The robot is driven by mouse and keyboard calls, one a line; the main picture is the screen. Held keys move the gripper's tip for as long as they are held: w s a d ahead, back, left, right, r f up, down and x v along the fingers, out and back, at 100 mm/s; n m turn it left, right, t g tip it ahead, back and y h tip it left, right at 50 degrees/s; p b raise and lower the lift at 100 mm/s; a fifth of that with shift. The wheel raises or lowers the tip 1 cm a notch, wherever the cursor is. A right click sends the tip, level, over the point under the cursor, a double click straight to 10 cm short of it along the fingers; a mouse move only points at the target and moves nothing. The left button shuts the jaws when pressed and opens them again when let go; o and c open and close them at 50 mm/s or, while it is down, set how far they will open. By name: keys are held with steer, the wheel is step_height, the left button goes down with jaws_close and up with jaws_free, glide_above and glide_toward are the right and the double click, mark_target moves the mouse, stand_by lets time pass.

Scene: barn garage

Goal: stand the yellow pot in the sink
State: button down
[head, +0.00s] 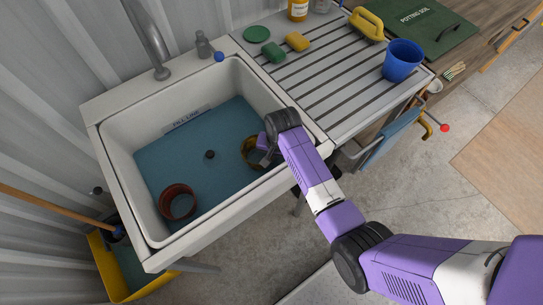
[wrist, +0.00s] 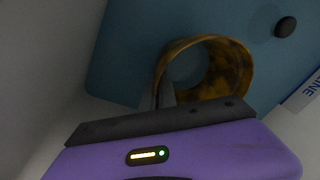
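The yellow pot (head: 248,152) is an ochre, mottled round pot inside the sink, near its right wall and partly hidden by my gripper. In the wrist view the yellow pot (wrist: 232,72) shows its open mouth, with blue inside the ring. My gripper (head: 266,154) reaches down into the sink at the pot's right side. In the wrist view my gripper (wrist: 158,97) has its fingers close together at the pot's wall and looks shut on it. Whether the pot's base touches the sink floor is hidden. The white sink (head: 113,168) has a blue bottom area and a fill-line label.
A reddish-brown pot (head: 178,202) stands in the sink's near left corner. A dark drain knob (head: 210,154) is mid-sink. The faucet (head: 152,45) rises behind.

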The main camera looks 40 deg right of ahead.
steer(key=shift+f, duration=0.2)
steer(key=shift+f, duration=0.15)
steer(key=c, duration=1.7)
jaws_free()
steer(key=r, duration=0.4)
steer(key=s+r, duration=0.1)
steer(key=r, duration=0.3)
steer(key=s+r, duration=0.1)
steer(key=r, duration=0.3)
steer(key=shift+d+r+p, duration=0.15)
steer(key=shift+p, duration=0.15)
